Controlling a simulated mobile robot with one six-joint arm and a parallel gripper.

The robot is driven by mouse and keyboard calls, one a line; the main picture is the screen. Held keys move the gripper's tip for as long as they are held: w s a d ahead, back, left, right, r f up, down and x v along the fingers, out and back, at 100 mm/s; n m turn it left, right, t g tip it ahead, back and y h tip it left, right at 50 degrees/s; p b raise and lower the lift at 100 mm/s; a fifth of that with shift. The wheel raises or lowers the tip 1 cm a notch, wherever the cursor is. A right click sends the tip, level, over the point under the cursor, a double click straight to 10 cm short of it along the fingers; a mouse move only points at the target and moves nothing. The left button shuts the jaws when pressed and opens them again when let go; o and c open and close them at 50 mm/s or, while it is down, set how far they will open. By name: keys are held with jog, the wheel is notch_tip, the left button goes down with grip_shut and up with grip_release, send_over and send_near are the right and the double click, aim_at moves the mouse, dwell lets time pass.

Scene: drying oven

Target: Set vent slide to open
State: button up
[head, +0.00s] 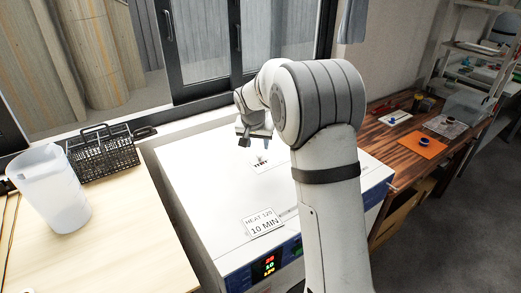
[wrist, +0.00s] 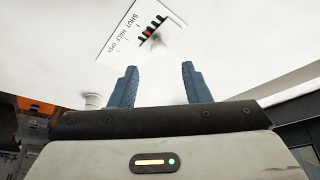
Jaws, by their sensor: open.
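The vent plate (head: 272,161) lies on the white top of the drying oven (head: 205,190). In the wrist view the vent plate (wrist: 112,48) carries the words SHUT, HALF and OPEN beside a row of dark slots with a red patch. A pale round knob (wrist: 157,43) stands at the slots; I cannot tell for certain which word it lines up with. My gripper (head: 255,139) is above the oven top near the plate. In the wrist view my gripper (wrist: 160,67) is open and empty, its blue-grey fingers apart, with the knob beyond and between the tips.
A second pale round piece (wrist: 94,100) shows left of the fingers. A card reading HEAT 120, 10 MIN (head: 262,222) is at the oven's front. A plastic jug (head: 50,190) and black rack (head: 103,152) stand on the left bench. A wooden bench (head: 440,135) is at right.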

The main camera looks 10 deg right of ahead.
aim_at(259, 154)
jog(key=x, duration=0.5)
jog(key=shift+w+f+p, duration=0.1)
jog(key=shift+f+p, duration=0.2)
jog(key=shift+p, duration=0.05)
jog(key=shift+c, duration=0.5)
grip_shut()
